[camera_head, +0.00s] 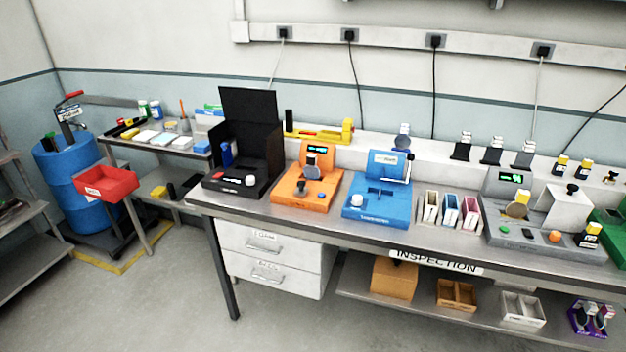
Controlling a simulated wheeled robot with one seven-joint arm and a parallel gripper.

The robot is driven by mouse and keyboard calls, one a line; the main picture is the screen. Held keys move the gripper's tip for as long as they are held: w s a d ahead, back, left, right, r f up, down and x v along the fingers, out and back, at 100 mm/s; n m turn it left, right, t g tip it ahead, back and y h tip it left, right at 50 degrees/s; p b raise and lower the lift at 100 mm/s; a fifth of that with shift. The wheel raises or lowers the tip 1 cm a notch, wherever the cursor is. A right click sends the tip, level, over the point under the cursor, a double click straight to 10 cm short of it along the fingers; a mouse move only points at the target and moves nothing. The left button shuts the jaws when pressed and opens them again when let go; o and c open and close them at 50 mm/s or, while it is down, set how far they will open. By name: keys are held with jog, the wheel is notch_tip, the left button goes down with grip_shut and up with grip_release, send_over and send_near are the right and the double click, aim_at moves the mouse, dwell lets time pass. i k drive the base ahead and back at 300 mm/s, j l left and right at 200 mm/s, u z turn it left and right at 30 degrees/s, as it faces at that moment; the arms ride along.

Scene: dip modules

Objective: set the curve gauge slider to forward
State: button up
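A row of bench modules stands on the inspection bench (388,236); their labels are too small to read, so I cannot tell which is the curve gauge. A blue module (376,206) has dark slots, a white knob and an upright back plate. A grey module (524,232) has a green display, a disc and coloured buttons. A black module (236,184) has a tall open hood. No slider position can be made out. My gripper is not in view.
Three slotted holders (450,208) stand between the blue and grey modules. A yellow tool (322,132) lies behind the orange one. Bins (457,293) fill the lower shelf. At left are a blue drum (68,182) and a red tray (106,182). The floor in front is clear.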

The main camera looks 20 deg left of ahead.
aim_at(301, 190)
jog(key=i+j+u, duration=0.1)
jog(key=i+j, duration=0.15)
jog(key=j, duration=0.35)
jog(key=i+j+u, duration=0.1)
jog(key=i+j, duration=0.2)
jog(key=j, duration=0.3)
jog(key=i+j+u, duration=0.15)
jog(key=i+j, duration=0.2)
jog(key=j, duration=0.2)
jog(key=i+j+u, duration=0.1)
jog(key=i+j, duration=0.2)
jog(key=j, duration=0.25)
jog(key=i+j+u, duration=0.1)
jog(key=i+j, duration=0.3)
jog(key=j, duration=0.1)
